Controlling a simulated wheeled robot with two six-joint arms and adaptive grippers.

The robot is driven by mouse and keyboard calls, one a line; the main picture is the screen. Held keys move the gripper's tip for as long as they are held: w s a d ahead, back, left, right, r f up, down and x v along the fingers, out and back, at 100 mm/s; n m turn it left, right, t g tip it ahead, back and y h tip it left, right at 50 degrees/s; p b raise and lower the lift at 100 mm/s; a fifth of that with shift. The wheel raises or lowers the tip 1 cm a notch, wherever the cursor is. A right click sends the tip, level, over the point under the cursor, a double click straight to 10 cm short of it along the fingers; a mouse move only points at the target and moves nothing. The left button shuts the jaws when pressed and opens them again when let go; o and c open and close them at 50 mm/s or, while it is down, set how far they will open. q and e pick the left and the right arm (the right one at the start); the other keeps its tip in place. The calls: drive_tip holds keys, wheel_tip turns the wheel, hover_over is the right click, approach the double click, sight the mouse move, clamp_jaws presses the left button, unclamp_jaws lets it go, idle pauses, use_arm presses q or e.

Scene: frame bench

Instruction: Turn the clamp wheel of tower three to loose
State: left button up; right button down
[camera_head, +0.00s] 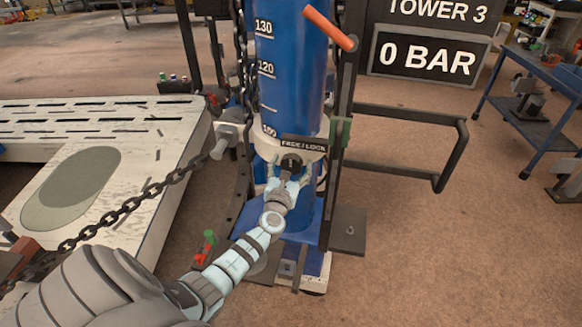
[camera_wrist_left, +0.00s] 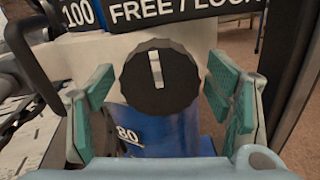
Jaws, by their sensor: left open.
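The clamp wheel is a dark ribbed knob (camera_wrist_left: 160,77) with a white pointer line that stands nearly upright. It sits on a pale collar under a FREE / LOCK label (camera_wrist_left: 185,12). In the head view the knob (camera_head: 291,164) is on the collar around the blue column (camera_head: 289,70) of tower three. My left gripper (camera_wrist_left: 160,105) is open, with a green-padded finger on each side of the knob and visible gaps to it. In the head view my left gripper (camera_head: 289,178) is at the collar, partly hiding the knob. My right gripper is not in view.
A TOWER 3 sign (camera_head: 430,50) reads 0 BAR. A chain (camera_head: 130,210) runs from the collar's left across the white bench (camera_head: 180,190). An orange handle (camera_head: 329,27) is at the column's top.

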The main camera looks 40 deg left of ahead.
use_arm(q)
drive_tip(key=shift+c, duration=0.5)
drive_tip(key=c, duration=1.1)
